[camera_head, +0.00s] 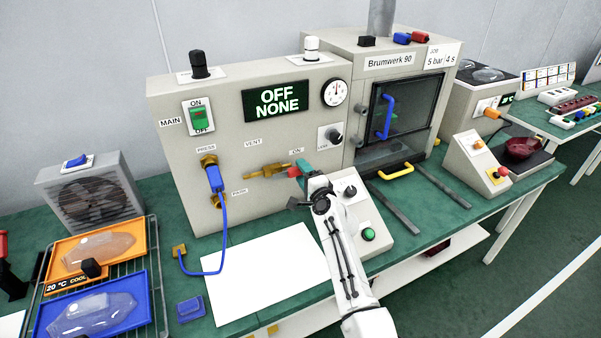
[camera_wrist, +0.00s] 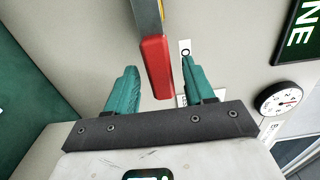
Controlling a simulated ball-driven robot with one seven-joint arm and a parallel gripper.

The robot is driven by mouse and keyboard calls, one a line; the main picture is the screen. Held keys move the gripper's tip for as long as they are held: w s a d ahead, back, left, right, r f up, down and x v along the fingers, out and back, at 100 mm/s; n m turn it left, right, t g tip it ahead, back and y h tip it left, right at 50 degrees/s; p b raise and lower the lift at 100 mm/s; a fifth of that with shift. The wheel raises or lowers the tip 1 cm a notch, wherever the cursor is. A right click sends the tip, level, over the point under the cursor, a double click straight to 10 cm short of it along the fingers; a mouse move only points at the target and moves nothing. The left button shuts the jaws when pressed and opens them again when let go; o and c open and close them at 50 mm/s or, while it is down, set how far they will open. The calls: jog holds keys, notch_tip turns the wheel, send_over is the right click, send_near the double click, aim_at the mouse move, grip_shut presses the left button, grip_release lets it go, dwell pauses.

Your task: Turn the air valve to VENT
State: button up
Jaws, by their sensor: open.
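The air valve (camera_head: 262,172) is a brass fitting on the front of the beige cabinet. Its lever points right, toward the ON label (camera_head: 297,151); the VENT label (camera_head: 253,143) is up and left of it. The lever's red end (camera_head: 292,172) shows beside my gripper (camera_head: 302,169). In the wrist view the red lever end (camera_wrist: 157,68) lies between the two teal fingers of my gripper (camera_wrist: 160,75), which stand apart with gaps on both sides. The brass body is mostly out of the wrist view.
A blue hose (camera_head: 216,180) hangs from the PRESS fitting left of the valve. A control box (camera_head: 366,215) with a green button stands right of my arm. The display (camera_head: 277,100) reads OFF NONE. A white sheet (camera_head: 262,275) lies on the green bench below.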

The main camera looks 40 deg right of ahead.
jog(key=shift+x, duration=0.95)
jog(key=shift+c, duration=0.4)
grip_shut()
